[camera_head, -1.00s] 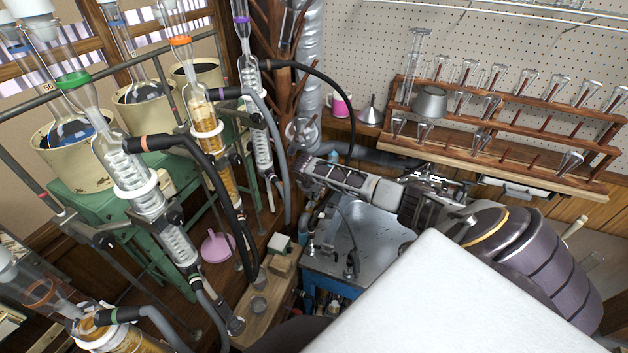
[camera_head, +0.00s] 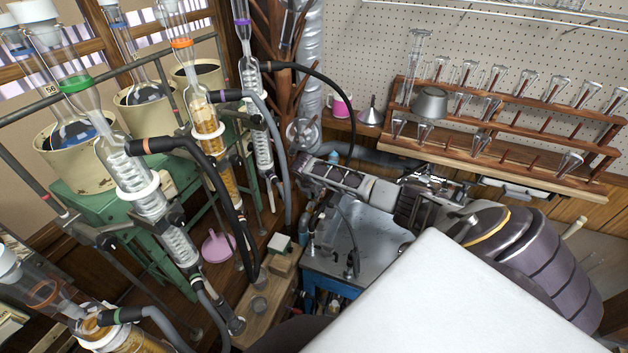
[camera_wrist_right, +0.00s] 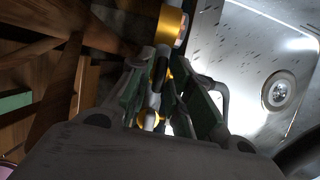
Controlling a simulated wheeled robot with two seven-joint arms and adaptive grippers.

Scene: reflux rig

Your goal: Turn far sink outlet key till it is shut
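The sink (camera_head: 365,232) is a grey metal basin on a blue stand in the middle of the head view; it also shows in the right wrist view (camera_wrist_right: 245,60), with its round drain. My right gripper (camera_head: 306,168) reaches from the right to the sink's far left corner. In the right wrist view its fingertips (camera_wrist_right: 158,56) are close together, with a slim grey piece, seemingly the far outlet key (camera_wrist_right: 160,67), between them. A brass-coloured collar (camera_wrist_right: 173,24) is just beyond the tips. The fingers hide most of the key, so its angle is unclear. My left gripper is out of view.
Glass condensers (camera_head: 145,195) with dark hoses stand close on the left. A wooden glassware rack (camera_head: 505,125) is behind my right arm. A pink mug (camera_head: 340,104) and a metal funnel (camera_head: 371,112) stand beyond the sink. A pink funnel (camera_head: 217,246) is at lower left.

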